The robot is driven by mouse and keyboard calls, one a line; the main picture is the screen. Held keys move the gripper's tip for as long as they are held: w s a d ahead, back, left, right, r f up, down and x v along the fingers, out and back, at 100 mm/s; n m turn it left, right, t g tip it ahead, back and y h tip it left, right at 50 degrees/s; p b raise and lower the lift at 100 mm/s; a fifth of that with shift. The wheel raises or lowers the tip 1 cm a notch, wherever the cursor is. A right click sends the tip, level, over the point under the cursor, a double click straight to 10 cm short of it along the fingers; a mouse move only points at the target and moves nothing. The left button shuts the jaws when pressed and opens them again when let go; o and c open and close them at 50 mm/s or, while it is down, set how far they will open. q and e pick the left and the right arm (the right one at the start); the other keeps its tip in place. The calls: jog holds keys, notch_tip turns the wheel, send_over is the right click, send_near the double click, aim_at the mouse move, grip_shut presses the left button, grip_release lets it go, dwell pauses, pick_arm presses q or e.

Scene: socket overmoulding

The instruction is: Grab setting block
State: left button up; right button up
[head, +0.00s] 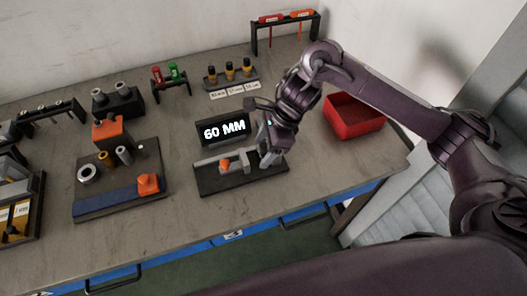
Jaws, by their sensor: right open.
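No part is clearly marked as the setting block, so I cannot tell which one it is. A dark fixture plate (215,187) near the bench's front edge bears a grey bar-shaped part (207,160) and an orange knob (224,166). My right gripper (268,158) points down over the right end of this fixture, open, beside the grey parts. Its fingers partly hide that end, and I cannot tell whether they touch anything. A black sign (224,130) reading "60 MM" stands just behind the fixture. My left gripper is out of view.
A rack with black-and-yellow pieces (230,73) and white labels stands behind. A red bin (354,118) is at right. A base plate with an orange block (110,130) and blue front (108,202) is left. Red and green items (165,73) and a tool rack (285,18) stand at the back.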

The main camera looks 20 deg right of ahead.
jog(key=shift+a+f, duration=0.3)
jog(key=shift+f, duration=0.3)
jog(key=shift+a+f, duration=0.1)
jog(key=shift+f, duration=0.05)
jog(key=c, duration=0.8)
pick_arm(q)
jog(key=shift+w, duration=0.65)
pick_arm(e)
jog(key=shift+w, duration=0.1)
grip_shut()
